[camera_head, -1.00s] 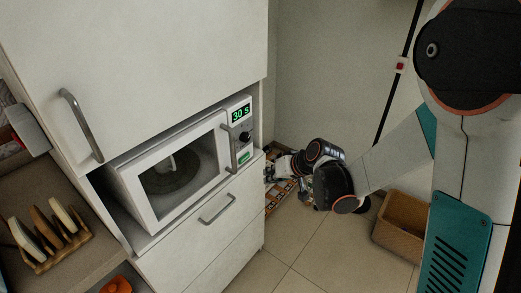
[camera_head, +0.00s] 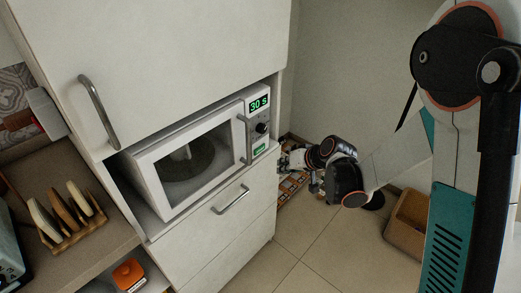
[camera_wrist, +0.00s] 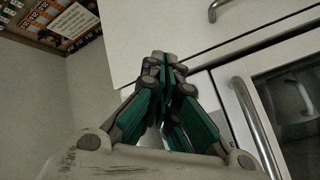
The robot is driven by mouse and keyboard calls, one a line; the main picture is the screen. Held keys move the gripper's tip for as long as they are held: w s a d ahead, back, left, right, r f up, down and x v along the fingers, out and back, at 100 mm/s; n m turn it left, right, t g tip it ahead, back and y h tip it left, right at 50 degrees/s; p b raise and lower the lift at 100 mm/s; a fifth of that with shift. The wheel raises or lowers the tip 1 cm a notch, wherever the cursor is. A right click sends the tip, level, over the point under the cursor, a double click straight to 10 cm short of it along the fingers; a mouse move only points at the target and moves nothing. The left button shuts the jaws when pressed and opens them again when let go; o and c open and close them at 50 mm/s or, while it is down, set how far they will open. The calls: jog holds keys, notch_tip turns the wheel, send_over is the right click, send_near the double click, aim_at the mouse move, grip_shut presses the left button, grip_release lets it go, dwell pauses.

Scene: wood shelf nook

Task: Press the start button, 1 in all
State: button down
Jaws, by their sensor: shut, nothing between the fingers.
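The white microwave (camera_head: 157,167) sits in a cabinet nook, its door closed. Its control panel has a green display reading 30 s (camera_head: 259,104), a dark knob (camera_head: 262,127) and, low down, a green start button (camera_head: 260,149). My gripper (camera_head: 284,161) is just right of the cabinet's right edge, beside and slightly below the button's level in the picture, apart from it. In the wrist view my gripper (camera_wrist: 161,60) is shut and empty, its fingertips before white cabinet fronts. The microwave's door handle (camera_wrist: 257,125) is at right there; the button is hidden behind my gripper or out of view.
A drawer with a metal handle (camera_head: 231,200) is below the microwave, and a cabinet door handle (camera_head: 98,112) is at upper left. A rack with bread slices (camera_head: 70,217) stands on the left shelf. A brown box (camera_head: 406,225) is on the floor at right.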

jog(key=w+a, duration=0.4)
jog(key=a, duration=0.1)
jog(key=shift+w+a, duration=0.1)
jog(key=shift+a, duration=0.1)
dwell(1.5)
jog(key=shift+w+a, duration=0.15)
jog(key=shift+a, duration=0.1)
jog(key=shift+w+a, duration=0.25)
dwell(0.8)
jog(key=shift+s+d, duration=0.5)
jog(key=shift+d, duration=0.15)
dwell(0.3)
jog(key=s+d, duration=0.1)
jog(key=d, duration=0.1)
jog(key=s+d+b, duration=0.1)
jog(key=s+d, duration=0.1)
dwell(0.4)
